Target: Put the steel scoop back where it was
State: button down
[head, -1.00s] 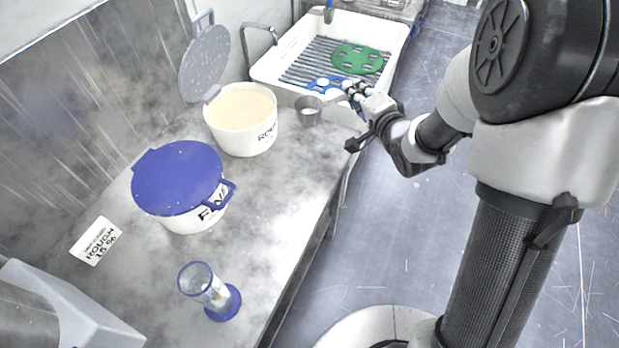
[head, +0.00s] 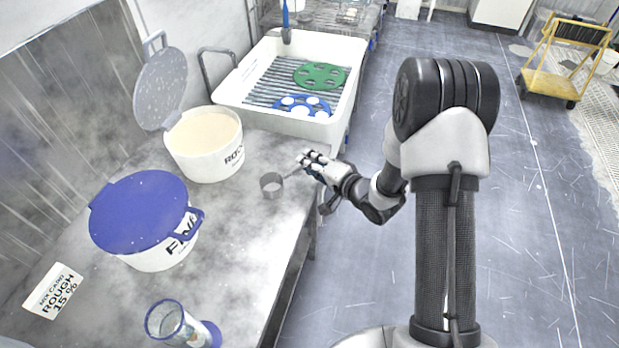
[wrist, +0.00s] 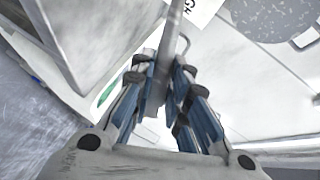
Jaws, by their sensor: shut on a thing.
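The steel scoop (head: 271,185) is a small grey cup with a thin handle, over the counter near its right edge. My gripper (head: 306,160) is shut on the scoop's handle, coming from the right. In the wrist view the grey handle (wrist: 158,85) runs between the blue-padded fingers. I cannot tell whether the cup touches the counter. The white tub marked ROUGH (head: 207,165) stands left of the scoop, its speckled lid (head: 160,88) raised and pale contents showing.
A tub with a blue lid (head: 140,212), a mix card (head: 53,291) and a clear blue-based cylinder (head: 178,325) are on the counter (head: 225,245). A white sink (head: 330,125) with green and blue carriers lies behind. The counter's front middle is clear.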

jog(key=shift+f+b, duration=0.7)
jog(key=shift+f, duration=1.65)
jog(key=shift+f, duration=0.1)
jog(key=c, duration=1.6)
grip_release()
jog(key=shift+o, duration=0.2)
